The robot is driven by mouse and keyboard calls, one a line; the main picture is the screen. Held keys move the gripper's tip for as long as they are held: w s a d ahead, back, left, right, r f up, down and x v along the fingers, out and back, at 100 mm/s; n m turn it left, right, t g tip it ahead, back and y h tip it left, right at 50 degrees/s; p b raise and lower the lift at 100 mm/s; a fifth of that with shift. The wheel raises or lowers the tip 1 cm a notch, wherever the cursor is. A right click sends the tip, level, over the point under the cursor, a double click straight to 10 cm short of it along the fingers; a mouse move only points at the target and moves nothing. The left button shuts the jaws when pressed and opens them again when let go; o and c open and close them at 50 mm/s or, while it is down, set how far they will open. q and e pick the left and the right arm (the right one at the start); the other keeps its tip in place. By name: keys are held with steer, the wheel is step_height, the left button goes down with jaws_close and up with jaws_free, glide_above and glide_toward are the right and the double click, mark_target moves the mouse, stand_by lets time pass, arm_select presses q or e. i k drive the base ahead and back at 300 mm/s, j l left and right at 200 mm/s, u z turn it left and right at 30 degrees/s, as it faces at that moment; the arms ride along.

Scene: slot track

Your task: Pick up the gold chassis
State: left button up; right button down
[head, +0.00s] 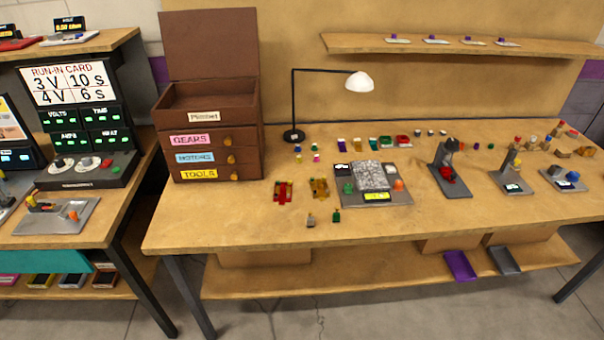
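The gold chassis (319,188) lies flat on the wooden workbench (235,214), left of a grey device with a textured plate. A similar red chassis (283,190) lies just to its left, with a gap between them. Nothing covers the gold chassis. Neither of my grippers shows in the head view.
A brown drawer chest (209,152) with an open lid stands left of the chassis. A black lamp (294,134) stands behind them. The grey device (371,183) is close on the right. Two small parts (323,218) lie in front. The bench's front left is clear.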

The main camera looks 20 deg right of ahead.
mark_target(320, 184)
steer(key=i+l, duration=0.1)
steer(key=l, duration=0.35)
steer(key=i+l+z, duration=0.1)
steer(key=l, duration=0.3)
steer(key=i+l, duration=0.1)
steer(key=l, duration=0.35)
steer(key=i+l, duration=0.1)
steer(key=l, duration=0.35)
steer(key=z, duration=0.05)
